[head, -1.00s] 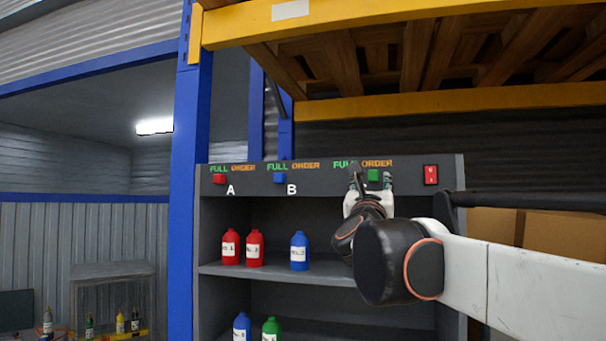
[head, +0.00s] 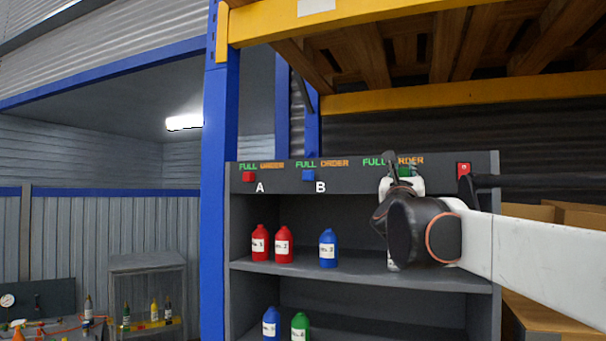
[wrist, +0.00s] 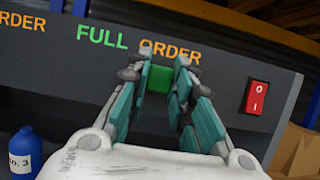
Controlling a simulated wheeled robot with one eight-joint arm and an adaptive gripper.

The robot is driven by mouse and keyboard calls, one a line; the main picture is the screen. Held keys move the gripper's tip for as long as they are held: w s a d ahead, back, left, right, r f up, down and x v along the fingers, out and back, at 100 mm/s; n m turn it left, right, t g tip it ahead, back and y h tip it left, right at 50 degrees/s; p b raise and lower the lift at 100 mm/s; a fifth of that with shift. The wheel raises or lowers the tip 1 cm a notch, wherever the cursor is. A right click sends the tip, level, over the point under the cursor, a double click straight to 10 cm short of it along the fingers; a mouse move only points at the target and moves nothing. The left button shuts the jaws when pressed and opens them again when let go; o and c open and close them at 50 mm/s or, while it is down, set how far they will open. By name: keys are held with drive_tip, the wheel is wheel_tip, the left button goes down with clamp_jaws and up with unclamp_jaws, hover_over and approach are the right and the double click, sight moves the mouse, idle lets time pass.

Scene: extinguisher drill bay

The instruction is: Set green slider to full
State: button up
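The green slider (wrist: 160,79) is a small green block on the grey panel, below the left part of its orange ORDER label (wrist: 170,51). The green FULL label (wrist: 103,36) is to its left. My gripper (wrist: 163,66) reaches up to the panel with its two teal-padded fingers on either side of the slider. The fingers look apart, with a small gap on the right; firm contact is not visible. In the head view the slider (head: 406,172) is partly hidden behind my gripper (head: 402,176).
A red switch (wrist: 257,96) is right of the slider. A red slider (head: 248,177) and a blue slider (head: 308,175) are further left on the panel. Red bottles (head: 260,244) and a blue bottle (head: 328,250) stand on the shelf (head: 300,268) below. A yellow beam (head: 450,92) runs overhead.

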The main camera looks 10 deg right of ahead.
sight(378, 169)
drive_tip(key=w+a, duration=0.2)
drive_tip(key=a, duration=0.1)
drive_tip(key=w+a, duration=0.1)
drive_tip(key=a, duration=0.1)
drive_tip(key=shift+w+a, duration=0.15)
drive_tip(key=shift+w, duration=0.1)
clamp_jaws()
drive_tip(key=shift+s, duration=0.1)
drive_tip(key=o, duration=0.9)
unclamp_jaws()
drive_tip(key=shift+c, duration=0.2)
drive_tip(key=shift+o, duration=0.3)
drive_tip(key=shift+w+a, duration=0.15)
drive_tip(key=shift+w, duration=0.05)
drive_tip(key=shift+s, duration=0.1)
